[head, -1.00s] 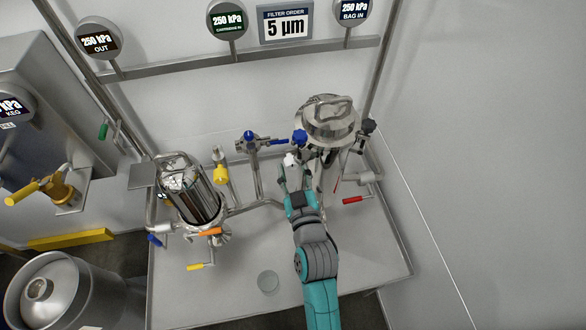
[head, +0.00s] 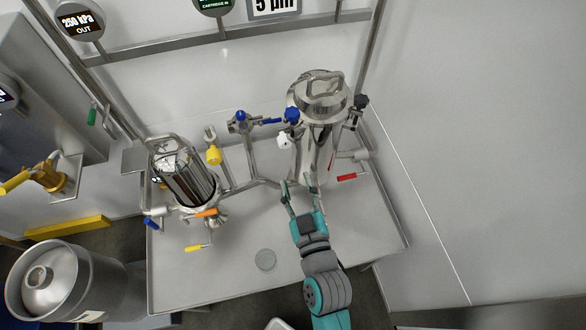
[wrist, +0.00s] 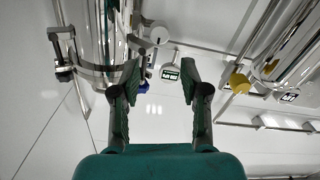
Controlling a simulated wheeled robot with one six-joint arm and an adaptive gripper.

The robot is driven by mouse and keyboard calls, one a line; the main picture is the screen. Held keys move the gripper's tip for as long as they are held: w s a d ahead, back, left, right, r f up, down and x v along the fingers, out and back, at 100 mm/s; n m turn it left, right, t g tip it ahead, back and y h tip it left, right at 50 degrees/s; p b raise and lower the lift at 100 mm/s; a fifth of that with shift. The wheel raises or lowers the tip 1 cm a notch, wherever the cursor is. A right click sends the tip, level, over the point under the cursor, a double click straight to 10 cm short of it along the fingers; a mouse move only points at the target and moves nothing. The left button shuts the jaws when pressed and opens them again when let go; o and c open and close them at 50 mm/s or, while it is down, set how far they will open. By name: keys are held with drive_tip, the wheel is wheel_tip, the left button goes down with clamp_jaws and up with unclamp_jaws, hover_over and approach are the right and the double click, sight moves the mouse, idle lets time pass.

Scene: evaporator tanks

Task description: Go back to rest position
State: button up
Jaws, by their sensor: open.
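My gripper (head: 298,197) is open and empty in the head view, over the steel tray just in front of the tall steel bag filter housing (head: 318,125). In the wrist view its two fingers (wrist: 160,85) stand apart with nothing between them. A white valve knob (head: 283,140) and a blue knob (head: 292,115) on the left side of the housing are clear of the fingers. I cannot tell from these views whether a fingertip touches the housing's lower part.
A cartridge filter housing (head: 188,178) with orange and yellow handles stands left on the tray (head: 225,270). A red-handled valve (head: 347,177) lies right of my gripper. A steel keg (head: 65,285) stands at the lower left. The tray's front is mostly clear.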

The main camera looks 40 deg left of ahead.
drive_tip(key=shift+s+d, duration=0.45)
drive_tip(key=shift+d, duration=0.1)
drive_tip(key=s+d+f+m+t+h, duration=0.1)
drive_tip(key=s+d+f+m+h, duration=0.1)
drive_tip(key=d, duration=0.6)
drive_tip(key=s+d+f+m+t+h, duration=0.1)
drive_tip(key=s+d+f+m+h, duration=0.15)
drive_tip(key=d, duration=0.55)
drive_tip(key=s+d+f+m+t+h, duration=0.1)
drive_tip(key=s+d+f+m+h, duration=0.15)
drive_tip(key=d, duration=0.55)
drive_tip(key=s+d+r+m+h, duration=0.2)
drive_tip(key=s+d, duration=0.3)
drive_tip(key=s, duration=0.3)
drive_tip(key=s+d+r+m+h, duration=0.3)
drive_tip(key=s+d+h, duration=0.1)
drive_tip(key=s+d, duration=0.2)
drive_tip(key=shift+s+d+r+m+h, duration=0.2)
drive_tip(key=shift+s+r+m+h, duration=0.15)
drive_tip(key=shift+s, duration=0.5)
drive_tip(key=shift+f, duration=0.1)
